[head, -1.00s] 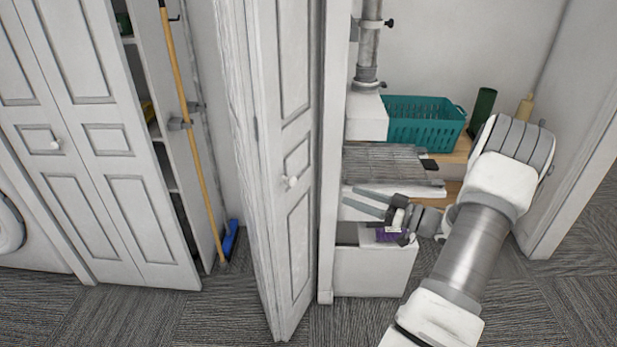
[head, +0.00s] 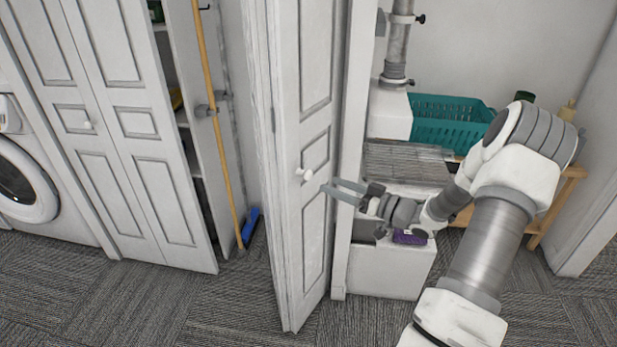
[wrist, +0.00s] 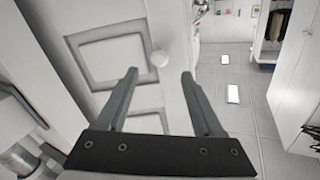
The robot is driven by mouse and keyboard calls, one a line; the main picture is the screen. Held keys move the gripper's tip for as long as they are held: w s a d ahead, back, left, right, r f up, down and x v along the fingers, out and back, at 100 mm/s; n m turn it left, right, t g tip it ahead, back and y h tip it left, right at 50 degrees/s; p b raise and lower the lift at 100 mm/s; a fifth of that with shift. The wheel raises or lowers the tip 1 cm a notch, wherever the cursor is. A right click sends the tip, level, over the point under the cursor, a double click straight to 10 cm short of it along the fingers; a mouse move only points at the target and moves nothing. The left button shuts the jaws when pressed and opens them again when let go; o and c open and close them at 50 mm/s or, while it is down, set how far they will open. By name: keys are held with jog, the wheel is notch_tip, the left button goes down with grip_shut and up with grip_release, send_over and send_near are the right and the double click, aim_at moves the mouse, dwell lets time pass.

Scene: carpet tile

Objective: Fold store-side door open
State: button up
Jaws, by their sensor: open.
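The white panelled folding door (head: 305,240) in the middle of the head view stands folded, its panels close together, beside an open closet. A round white knob (head: 305,174) sits on its face. My gripper (head: 326,189) is just right of and slightly below the knob in the head view, fingers pointing left at the door.
The right closet holds a teal basket (head: 440,122), a grey slatted stack (head: 405,165) and a white bin (head: 390,270). A broom with a yellow handle (head: 215,120) stands between the doors. A washer (head: 22,185) is far left. The carpet (head: 240,305) in front is clear.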

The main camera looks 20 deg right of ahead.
aim_at(311, 176)
jog(key=b+x, duration=0.1)
jog(key=x, duration=0.7)
jog(key=shift+w+a, duration=0.15)
jog(key=shift+w, duration=0.2)
grip_shut()
dwell(1.0)
